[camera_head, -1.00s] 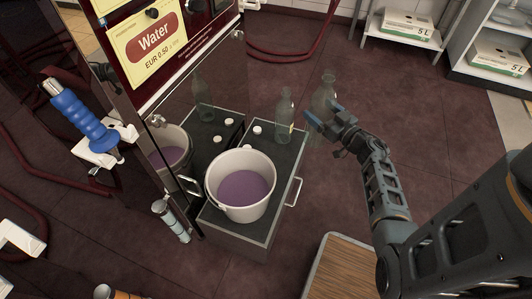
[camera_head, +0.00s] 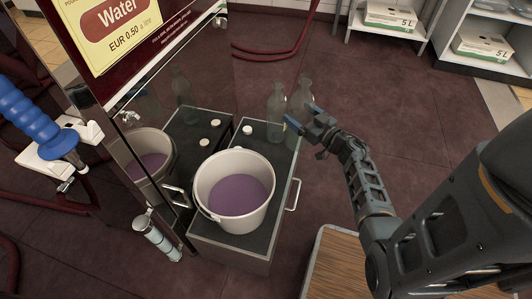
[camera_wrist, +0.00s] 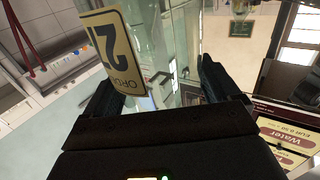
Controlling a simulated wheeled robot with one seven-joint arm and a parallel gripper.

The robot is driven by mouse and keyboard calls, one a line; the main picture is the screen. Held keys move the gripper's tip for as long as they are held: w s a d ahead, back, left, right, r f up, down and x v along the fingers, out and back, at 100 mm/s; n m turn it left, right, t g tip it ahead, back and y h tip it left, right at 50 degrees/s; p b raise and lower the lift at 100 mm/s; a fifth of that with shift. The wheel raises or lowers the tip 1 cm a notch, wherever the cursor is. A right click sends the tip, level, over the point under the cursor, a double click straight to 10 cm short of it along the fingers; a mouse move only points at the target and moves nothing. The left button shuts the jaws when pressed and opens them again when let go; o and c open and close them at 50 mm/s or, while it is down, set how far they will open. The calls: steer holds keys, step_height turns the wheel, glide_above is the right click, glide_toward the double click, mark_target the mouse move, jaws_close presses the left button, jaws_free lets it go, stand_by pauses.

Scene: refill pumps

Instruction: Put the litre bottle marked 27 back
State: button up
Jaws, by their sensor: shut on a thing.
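My gripper (camera_head: 304,119) is shut on a clear glass bottle (camera_head: 301,93). In the wrist view the bottle (camera_wrist: 182,30) stands between the two fingers (camera_wrist: 160,88), and its cream label (camera_wrist: 112,48) reads 27, upside down in that picture. A second clear bottle (camera_head: 276,112) stands on the drawer just left of the held one. I cannot tell whether the two touch, or whether the held bottle's base, hidden behind my gripper, rests on anything.
A white bucket (camera_head: 205,208) of purple liquid fills the drawer's front. A white cap (camera_head: 247,130) lies behind it. The glossy machine (camera_head: 135,85) on the left mirrors these things. A wooden-topped surface (camera_head: 340,262) is at the front. Dark red floor (camera_head: 400,115) is clear to the right.

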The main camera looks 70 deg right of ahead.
steer(key=w+a+f+b, duration=0.3)
steer(key=w+f+b, duration=0.4)
steer(key=w+f, duration=0.3)
steer(key=shift+w+f+b, duration=0.15)
steer(key=shift+b, duration=0.15)
steer(key=o, duration=1.8)
steer(key=shift+f, duration=0.2)
steer(key=p+v, duration=0.3)
steer(key=v, duration=0.9)
steer(key=shift+r, duration=0.2)
